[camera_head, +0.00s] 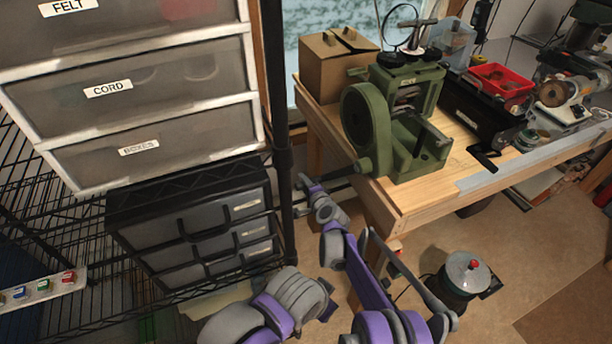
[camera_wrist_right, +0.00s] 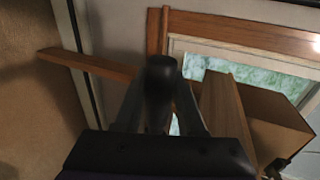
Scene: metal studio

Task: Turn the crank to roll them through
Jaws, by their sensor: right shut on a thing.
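A green rolling mill (camera_head: 415,120) stands at the left end of the wooden bench. Its round green wheel (camera_head: 361,120) faces left, and the crank handle (camera_head: 364,166) sticks out low toward the left. My right gripper (camera_head: 338,177) reaches up from below and is shut on the crank handle's outer end. In the right wrist view the fingers close around a dark rounded grip (camera_wrist_right: 160,75). The rollers (camera_head: 407,96) show in the mill's frame; I cannot tell whether any pieces lie between them. My left gripper is not in view.
A cardboard box (camera_head: 335,62) stands behind the mill. Drawers (camera_head: 200,225) and a black post (camera_head: 283,158) stand close left. A small pot-like machine (camera_head: 466,274) is below the bench.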

